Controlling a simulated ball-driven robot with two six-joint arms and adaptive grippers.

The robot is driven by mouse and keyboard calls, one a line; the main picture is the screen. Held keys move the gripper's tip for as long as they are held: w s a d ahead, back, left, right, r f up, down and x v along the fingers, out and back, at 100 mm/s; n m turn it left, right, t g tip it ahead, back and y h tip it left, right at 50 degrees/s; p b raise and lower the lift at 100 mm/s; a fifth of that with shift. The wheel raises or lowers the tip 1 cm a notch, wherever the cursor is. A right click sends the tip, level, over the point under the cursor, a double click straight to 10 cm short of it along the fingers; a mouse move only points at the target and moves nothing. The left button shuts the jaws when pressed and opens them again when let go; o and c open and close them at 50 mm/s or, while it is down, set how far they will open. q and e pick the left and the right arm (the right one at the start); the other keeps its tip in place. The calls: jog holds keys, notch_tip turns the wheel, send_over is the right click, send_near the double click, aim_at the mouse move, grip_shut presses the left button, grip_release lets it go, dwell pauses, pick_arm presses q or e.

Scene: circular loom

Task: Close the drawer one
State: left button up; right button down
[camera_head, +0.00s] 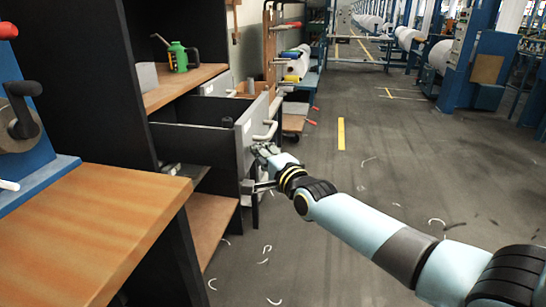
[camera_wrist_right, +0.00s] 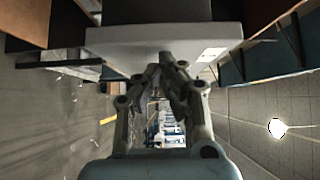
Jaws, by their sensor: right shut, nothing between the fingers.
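A drawer (camera_head: 195,143) with dark inner walls and a light grey front (camera_head: 245,136) is pulled out of the dark cabinet, on the left of the head view. A pale bar handle (camera_head: 272,112) is on its front. My right gripper (camera_head: 262,151) is at the outer side of this front, near its lower part. In the right wrist view the fingertips (camera_wrist_right: 167,62) come together at the edge of a light grey panel (camera_wrist_right: 120,40), with nothing between them. I cannot tell whether they touch it. My left gripper is not in view.
A wooden worktop (camera_head: 90,230) fills the lower left. A green can (camera_head: 178,56) stands on a wooden shelf behind the drawer. A rack (camera_head: 272,50) stands beyond the cabinet. The grey floor (camera_head: 400,165) to the right is mostly open, with small pale scraps.

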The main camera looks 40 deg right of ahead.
aim_at(190, 145)
jog(key=w+a+b, duration=0.1)
jog(key=w+a, duration=0.3)
jog(key=w+a+b, duration=0.2)
jog(key=w+a, duration=0.2)
jog(key=w, duration=0.1)
jog(key=w+a+b, duration=0.1)
jog(key=w+a, duration=0.3)
jog(key=w, duration=0.1)
jog(key=shift+w+a, duration=0.15)
jog(key=shift+w, duration=0.1)
jog(key=shift+s, duration=0.1)
